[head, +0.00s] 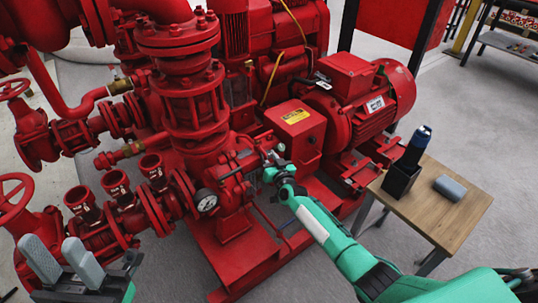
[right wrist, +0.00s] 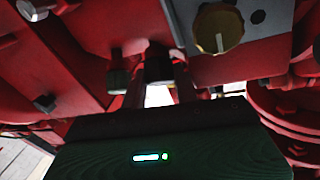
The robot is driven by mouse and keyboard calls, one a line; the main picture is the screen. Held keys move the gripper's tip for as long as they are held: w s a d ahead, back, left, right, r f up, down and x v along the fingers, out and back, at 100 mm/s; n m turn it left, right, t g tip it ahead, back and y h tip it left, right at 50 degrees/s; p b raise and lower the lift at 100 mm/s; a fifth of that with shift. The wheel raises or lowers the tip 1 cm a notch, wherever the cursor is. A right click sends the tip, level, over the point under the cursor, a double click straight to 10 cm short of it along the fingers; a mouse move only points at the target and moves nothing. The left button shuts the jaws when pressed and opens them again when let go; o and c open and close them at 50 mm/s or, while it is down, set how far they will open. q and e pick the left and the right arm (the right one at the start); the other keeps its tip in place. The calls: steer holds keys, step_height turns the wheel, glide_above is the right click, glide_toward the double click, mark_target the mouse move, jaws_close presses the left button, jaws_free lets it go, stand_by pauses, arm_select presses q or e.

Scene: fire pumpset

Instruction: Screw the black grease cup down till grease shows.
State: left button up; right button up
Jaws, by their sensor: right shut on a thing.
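In the right wrist view, a short dark cylinder, the black grease cup (right wrist: 159,66), sits under the red pump body. The dark green body of my right gripper fills the lower part of that view. Its fingers reach up to the cup and are shut on it. In the head view, my right gripper (head: 277,165) is at the red pump housing, right of the round gauge; the cup is too small and hidden to make out there. I cannot see any grease. My left gripper (head: 63,262) is open and empty at the lower left, away from the cup.
Another dark fitting (right wrist: 118,75) stands left of the held cup, and a yellow-rimmed round cap (right wrist: 218,28) is at upper right. A pressure gauge (head: 206,200) is beside my right gripper. A wooden table (head: 455,215) carries a black holder (head: 401,180) and a grey-blue block (head: 450,188).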

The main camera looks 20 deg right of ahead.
stand_by(0.3)
steer(key=o, duration=0.7)
